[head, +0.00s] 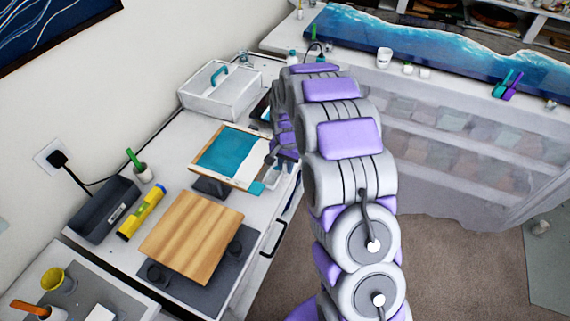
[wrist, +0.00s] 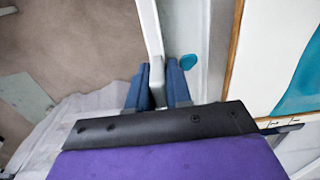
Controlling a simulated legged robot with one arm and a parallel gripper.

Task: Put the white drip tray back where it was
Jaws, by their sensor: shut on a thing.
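In the wrist view, my gripper (wrist: 158,82) has its two blue fingers shut on a thin white wall, which looks like the rim of the white drip tray (wrist: 151,28). The tray's far extent is cut off by the picture's edge. In the head view, my gripper (head: 286,158) is at the right edge of the work table, beside the framed teal-and-white panel. My arm hides most of it there, and only a pale bit of what it holds shows below it. I cannot tell whether the tray touches the table.
The framed panel (head: 228,157) is raised on a dark support. A wooden board (head: 190,235) stands on a grey mat (head: 232,268) nearer me. Open floor (head: 460,270) lies to the right.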

